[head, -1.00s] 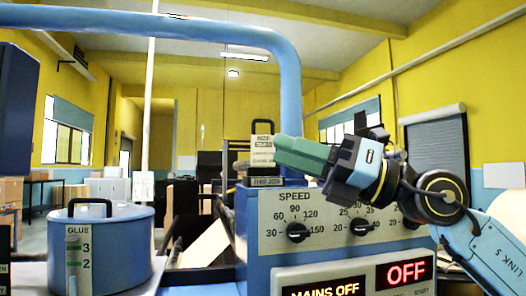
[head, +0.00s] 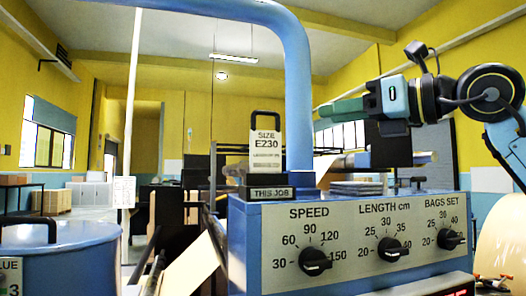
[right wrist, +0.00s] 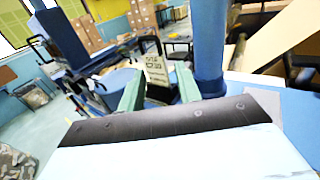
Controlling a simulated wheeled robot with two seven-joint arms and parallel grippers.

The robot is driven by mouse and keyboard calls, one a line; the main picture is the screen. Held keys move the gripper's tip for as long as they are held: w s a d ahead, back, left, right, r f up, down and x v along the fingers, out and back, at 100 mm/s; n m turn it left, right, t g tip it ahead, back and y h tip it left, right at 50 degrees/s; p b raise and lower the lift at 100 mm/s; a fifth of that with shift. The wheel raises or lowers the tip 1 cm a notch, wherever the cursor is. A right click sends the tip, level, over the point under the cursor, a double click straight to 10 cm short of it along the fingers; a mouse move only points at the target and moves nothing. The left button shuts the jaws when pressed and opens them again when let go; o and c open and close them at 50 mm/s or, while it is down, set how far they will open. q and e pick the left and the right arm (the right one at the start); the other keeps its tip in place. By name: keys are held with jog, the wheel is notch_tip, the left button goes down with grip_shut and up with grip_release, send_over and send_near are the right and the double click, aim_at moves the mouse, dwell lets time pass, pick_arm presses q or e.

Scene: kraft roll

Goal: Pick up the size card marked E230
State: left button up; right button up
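The size card marked E230 (head: 266,150) is a cream card with a black loop handle on top. It stands upright on a dark block above the THIS JOB label (head: 271,193), on the blue control box (head: 240,240). My right gripper (head: 322,111) has green fingers and is to the right of the card and a little higher in the head view, apart from it. In the right wrist view the two fingers (right wrist: 160,88) are spread with nothing held, and the card (right wrist: 155,66) shows beyond the gap between them. My left gripper is in neither view.
A thick blue pipe (head: 298,90) rises close behind and right of the card. A flat stack (head: 357,187) lies on the box top to the right. A blue glue pot (head: 70,250) with a black handle stands at the lower left.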

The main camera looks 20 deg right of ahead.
aim_at(266, 147)
jog(key=p+x, duration=0.2)
jog(key=x, duration=0.8)
jog(key=shift+w+a+f, duration=0.15)
jog(key=shift+w+a, duration=0.05)
jog(key=shift+c, duration=0.4)
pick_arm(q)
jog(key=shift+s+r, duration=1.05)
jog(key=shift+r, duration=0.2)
pick_arm(e)
grip_shut()
